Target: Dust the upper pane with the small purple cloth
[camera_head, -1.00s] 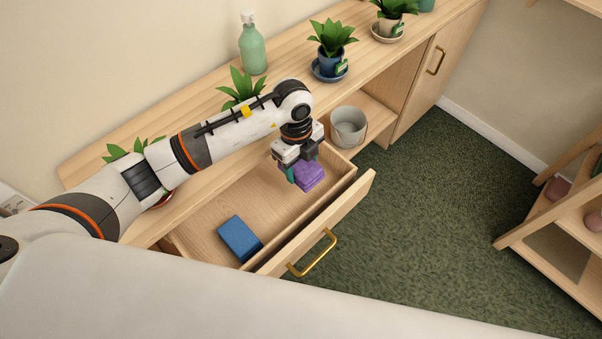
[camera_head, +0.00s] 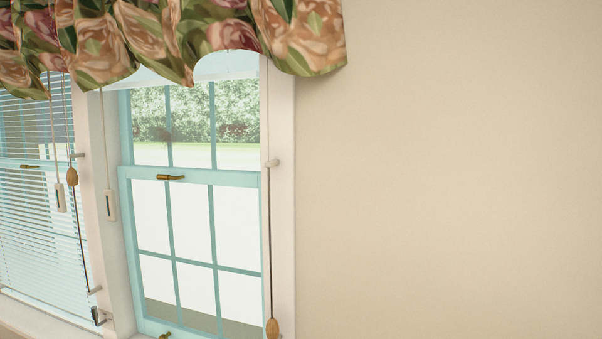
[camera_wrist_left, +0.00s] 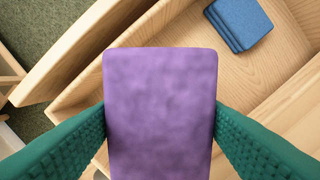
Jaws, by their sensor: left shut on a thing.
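The small purple cloth (camera_wrist_left: 160,110) is a folded purple block in the left wrist view. My left gripper (camera_wrist_left: 160,135) is shut on it, with a green finger along each side. The cloth is over the open drawer. In the head view a window with teal frames shows; its upper pane (camera_head: 190,120) has dividing bars and greenery outside, and its top is partly covered by a shade and the flowered valance. Below it is the lower pane (camera_head: 205,245). Neither gripper shows in the head view.
In the left wrist view a folded blue cloth (camera_wrist_left: 238,24) lies in the wooden drawer (camera_wrist_left: 190,32). The head view has a flowered valance (camera_head: 300,35), a hanging cord with a wooden pull (camera_head: 271,327), another window with blinds (camera_head: 40,210) and bare wall on the right.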

